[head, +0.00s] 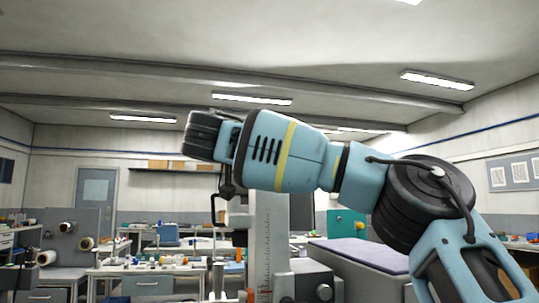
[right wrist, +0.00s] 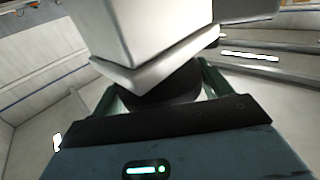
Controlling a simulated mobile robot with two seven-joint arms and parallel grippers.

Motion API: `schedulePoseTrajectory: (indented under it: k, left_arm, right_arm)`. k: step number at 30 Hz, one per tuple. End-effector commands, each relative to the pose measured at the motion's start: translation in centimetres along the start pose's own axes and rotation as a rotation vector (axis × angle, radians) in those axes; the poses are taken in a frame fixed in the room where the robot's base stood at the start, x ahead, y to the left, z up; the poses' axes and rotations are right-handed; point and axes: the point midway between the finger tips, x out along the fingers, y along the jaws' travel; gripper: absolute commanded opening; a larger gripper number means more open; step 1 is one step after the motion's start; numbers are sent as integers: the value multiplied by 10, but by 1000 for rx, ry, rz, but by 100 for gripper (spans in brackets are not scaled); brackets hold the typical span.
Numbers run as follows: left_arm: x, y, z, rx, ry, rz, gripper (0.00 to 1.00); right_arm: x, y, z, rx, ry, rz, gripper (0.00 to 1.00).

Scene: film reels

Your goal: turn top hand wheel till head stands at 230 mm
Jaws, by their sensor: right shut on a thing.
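A pale upright column (head: 266,225) with a fine scale on its face stands ahead of me; its numbers are too small to read. A grey block with dark knobs (head: 310,282) sits low on the column, cut by the bottom edge. My right arm crosses the head view and hides the column's top. In the right wrist view my right gripper (right wrist: 160,88) is shut on a dark round hand wheel (right wrist: 168,92), mostly hidden, against a pale square-edged block (right wrist: 150,35). In the head view the gripper's jaws and wheel cannot be made out. My left gripper is not in view.
A bench with a purple-grey top (head: 362,252) stands to the right of the column. Cluttered workbenches (head: 150,272) and a panel with spools (head: 75,235) stand at the left. Open air lies above, under ceiling lights.

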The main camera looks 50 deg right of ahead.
Motion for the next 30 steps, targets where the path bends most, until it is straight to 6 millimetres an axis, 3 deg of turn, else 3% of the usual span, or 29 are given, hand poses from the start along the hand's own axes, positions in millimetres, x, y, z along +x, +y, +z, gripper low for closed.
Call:
schedulePoseTrajectory:
  k: [10, 11, 15, 30]
  left_arm:
    - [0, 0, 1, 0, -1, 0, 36]
    - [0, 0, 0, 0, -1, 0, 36]
    - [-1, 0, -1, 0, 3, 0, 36]
    - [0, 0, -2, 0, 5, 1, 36]
  right_arm:
    - [0, 0, 0, -4, 1, 2, 55]
    - [0, 0, 0, -4, 1, 2, 81]
    - [0, 0, 0, -3, 1, 1, 99]
    - [0, 0, 0, -1, 1, -3, 99]
